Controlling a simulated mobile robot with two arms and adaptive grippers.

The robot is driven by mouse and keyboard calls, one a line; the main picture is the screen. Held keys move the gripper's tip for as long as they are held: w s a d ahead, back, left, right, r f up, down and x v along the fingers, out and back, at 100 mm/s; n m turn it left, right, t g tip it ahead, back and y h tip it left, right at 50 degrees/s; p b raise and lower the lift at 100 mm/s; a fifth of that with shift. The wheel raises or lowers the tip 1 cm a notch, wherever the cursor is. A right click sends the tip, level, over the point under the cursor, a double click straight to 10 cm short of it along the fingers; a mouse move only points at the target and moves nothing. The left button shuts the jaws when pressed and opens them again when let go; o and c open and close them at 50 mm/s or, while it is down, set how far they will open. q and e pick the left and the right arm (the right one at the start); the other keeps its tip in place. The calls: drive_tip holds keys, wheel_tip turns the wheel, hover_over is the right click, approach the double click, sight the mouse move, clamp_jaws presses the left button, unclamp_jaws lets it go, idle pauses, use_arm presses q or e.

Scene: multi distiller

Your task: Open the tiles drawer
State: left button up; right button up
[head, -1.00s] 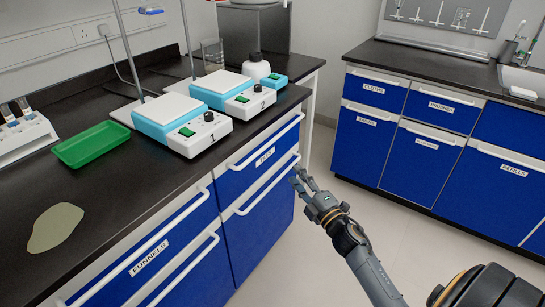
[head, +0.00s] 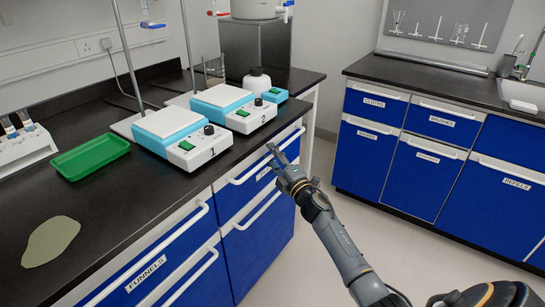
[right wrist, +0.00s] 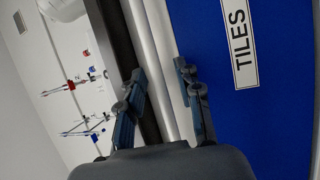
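The tiles drawer (head: 237,196) is the blue upper front under the hotplates, with a long pale bar handle (head: 245,174). Its TILES label reads clearly in the right wrist view (right wrist: 239,42), turned sideways. My right gripper (head: 272,152) is at the handle, hiding part of the drawer and its label in the head view. In the right wrist view its two fingers (right wrist: 163,90) are apart, one on each side of the pale handle bar. Whether they touch the bar is unclear. The drawer front looks flush with the cabinet. My left gripper is not in view.
The black worktop (head: 110,205) above carries hotplates, a green tray (head: 90,157) and a white bottle (head: 257,81). A funnels drawer (head: 147,272) adjoins at left. Clear floor (head: 385,235) lies between this bench and the blue cabinets at right.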

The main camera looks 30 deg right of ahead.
clamp_jaws()
idle(0.4)
